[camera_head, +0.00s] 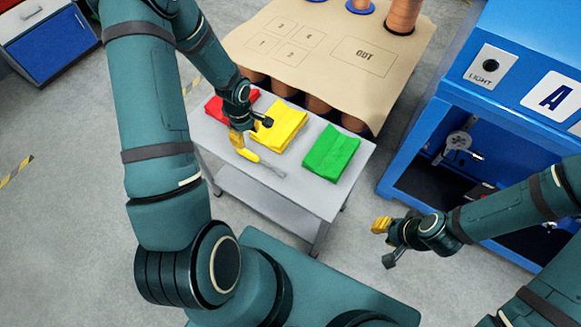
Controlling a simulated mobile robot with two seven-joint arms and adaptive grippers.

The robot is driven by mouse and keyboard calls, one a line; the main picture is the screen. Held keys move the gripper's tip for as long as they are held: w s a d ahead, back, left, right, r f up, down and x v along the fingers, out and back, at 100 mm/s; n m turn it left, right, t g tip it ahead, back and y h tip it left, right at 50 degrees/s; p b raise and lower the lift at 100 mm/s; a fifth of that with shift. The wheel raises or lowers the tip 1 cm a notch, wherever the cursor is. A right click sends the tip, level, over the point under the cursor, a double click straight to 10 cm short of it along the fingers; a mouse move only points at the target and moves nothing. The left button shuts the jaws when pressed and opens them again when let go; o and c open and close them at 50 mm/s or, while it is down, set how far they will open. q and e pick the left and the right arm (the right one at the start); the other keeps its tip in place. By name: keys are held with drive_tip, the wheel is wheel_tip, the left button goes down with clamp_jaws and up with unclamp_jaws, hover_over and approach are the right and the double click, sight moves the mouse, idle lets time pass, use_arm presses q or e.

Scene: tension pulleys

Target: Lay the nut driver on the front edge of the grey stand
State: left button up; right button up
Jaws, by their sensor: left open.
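The nut driver, with a yellow handle (249,155) and a thin grey shaft, appears to lie on the grey stand (309,202) along its front edge, shaft pointing right. My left gripper (237,140), with yellow fingertips, is open at the left end of the handle. Whether its fingers touch the handle is too small to tell. My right gripper (380,226) is off to the right of the stand, in the air, with nothing seen in it; its finger gap is not clear.
Red (213,108), yellow (281,127) and green (331,153) folded cloths lie on the stand behind the nut driver. A blue cabinet (407,153) stands at the right. A tan sheet-topped table (333,50) is behind. Grey floor is clear at the left.

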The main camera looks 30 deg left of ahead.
use_arm(q)
drive_tip(key=s+d+f+m+h, duration=0.1)
drive_tip(key=s+d+m, duration=0.3)
drive_tip(key=d, duration=0.9)
drive_tip(key=s+d+f+m+t+h, duration=0.1)
drive_tip(key=s+d+m, duration=0.3)
drive_tip(key=d+m, duration=0.7)
drive_tip(key=d+h, duration=0.1)
drive_tip(key=d, duration=0.2)
drive_tip(key=shift+f+t+h, duration=0.15)
drive_tip(key=shift+t+h, duration=0.15)
drive_tip(key=shift+s+a, duration=0.1)
drive_tip(key=shift+s, duration=0.15)
